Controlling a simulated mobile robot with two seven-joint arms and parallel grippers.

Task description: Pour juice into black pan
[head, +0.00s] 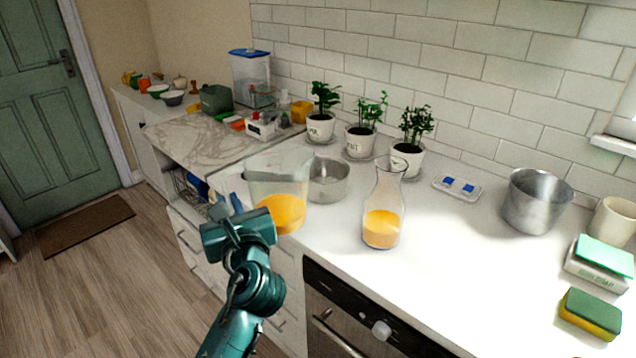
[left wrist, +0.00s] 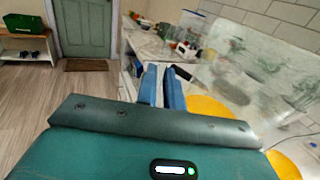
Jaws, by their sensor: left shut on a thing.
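A clear pitcher (head: 283,178) with orange juice (head: 283,212) in its lower part is at the counter's front edge, roughly upright. My left gripper (head: 228,202) is at its left side and shut on it; the exact grip is hard to see. In the left wrist view, the blue fingers (left wrist: 162,88) are close together and the pitcher (left wrist: 255,65) fills the right side. A grey metal pan (head: 329,182) stands just behind the pitcher, partly hidden by it. I see no clearly black pan in the head view. My right gripper is not in view.
A glass carafe (head: 384,215) with orange juice stands right of the pitcher. Potted plants (head: 361,137) line the wall. The counter (head: 460,255) between is clear.

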